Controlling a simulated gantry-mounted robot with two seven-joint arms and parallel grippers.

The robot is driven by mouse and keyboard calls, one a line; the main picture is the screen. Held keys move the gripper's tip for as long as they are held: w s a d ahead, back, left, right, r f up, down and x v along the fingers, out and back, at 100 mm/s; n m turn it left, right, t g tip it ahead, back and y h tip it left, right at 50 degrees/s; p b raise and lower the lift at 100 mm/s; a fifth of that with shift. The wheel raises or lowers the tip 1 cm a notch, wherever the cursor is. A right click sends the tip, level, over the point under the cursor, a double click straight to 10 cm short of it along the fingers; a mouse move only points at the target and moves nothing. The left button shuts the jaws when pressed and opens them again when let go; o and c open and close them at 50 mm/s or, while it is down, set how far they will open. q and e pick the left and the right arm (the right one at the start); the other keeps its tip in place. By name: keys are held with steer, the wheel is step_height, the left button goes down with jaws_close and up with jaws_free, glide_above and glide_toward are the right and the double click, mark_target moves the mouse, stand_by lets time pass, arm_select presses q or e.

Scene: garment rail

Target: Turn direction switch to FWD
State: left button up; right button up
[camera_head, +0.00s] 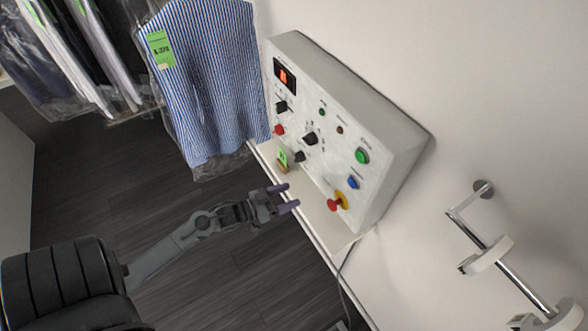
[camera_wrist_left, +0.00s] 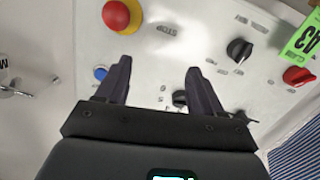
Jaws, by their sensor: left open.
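The control panel (camera_head: 330,170) is a pale grey sloped box against the wall. It carries several black knobs: one at the upper left (camera_head: 281,106), a larger one in the middle (camera_head: 310,138), and one lower (camera_head: 300,156) near a green tag. I cannot read which is the direction switch, nor its setting. My left gripper (camera_head: 285,198) is open and empty, in front of the panel's lower edge. In the left wrist view its fingers (camera_wrist_left: 158,66) point at the panel. One black knob (camera_wrist_left: 239,50) is right of them; another (camera_wrist_left: 180,98) is partly hidden by the gripper.
A red emergency stop on a yellow base (camera_head: 339,201) and a blue button (camera_head: 352,183) are near the gripper. A red control (camera_head: 279,130) and green tag (camera_head: 282,157) are on the left side. A bagged striped shirt (camera_head: 205,80) hangs beside the panel.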

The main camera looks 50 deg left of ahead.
arm_select(q)
steer(key=b, duration=0.4)
glide_toward(299, 157)
steer(key=s+d+f, duration=0.2)
steer(key=s+d, duration=0.1)
steer(key=s, duration=0.1)
steer(key=w+a+t+y+b, duration=0.1)
steer(key=w+a+b, duration=0.1)
steer(key=a, duration=0.1)
steer(key=w+d, duration=0.1)
steer(key=w, duration=0.9)
arm_select(e)
step_height(299, 157, down, 9)
steer(key=shift+r, duration=0.15)
arm_select(q)
steer(key=shift+w+r, duration=0.1)
steer(key=c, duration=1)
steer(key=shift+m, duration=0.3)
arm_select(e)
steer(key=shift+a, duration=0.15)
